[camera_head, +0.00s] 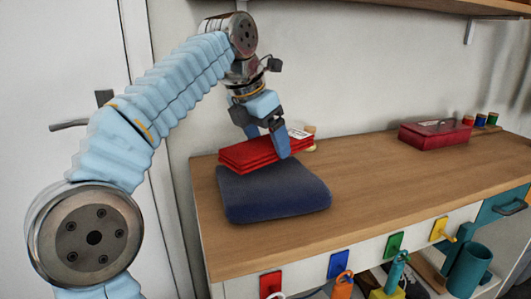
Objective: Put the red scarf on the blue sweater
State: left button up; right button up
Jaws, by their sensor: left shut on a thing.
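The red scarf (245,155) is a folded, layered bundle at the back edge of the blue sweater. The dark blue sweater (275,193) lies folded flat on the wooden counter, near its left end. My left gripper (268,142) reaches down from above and is shut on the red scarf, with one finger in front of it. The scarf overlaps the back of the sweater in the picture; I cannot tell whether it touches it or hangs just above. My right gripper is not in view.
The wooden counter (375,185) is clear to the right of the sweater. A red box (436,134) and several small coloured jars stand at its back right. A small light item, partly hidden, is behind the scarf. Coloured hooks line the front below the counter. A shelf hangs above.

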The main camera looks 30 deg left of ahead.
aim_at(261, 143)
pick_arm(q)
jog(key=shift+a+f, duration=0.15)
jog(key=shift+f, duration=1.5)
jog(key=shift+f+b, duration=0.2)
jog(key=shift+b, duration=0.15)
jog(key=o, duration=0.9)
jog(key=shift+o, duration=0.2)
jog(key=shift+r, duration=0.6)
jog(key=v, duration=1.1)
jog(key=shift+s+p, duration=0.1)
jog(key=shift+p, duration=0.25)
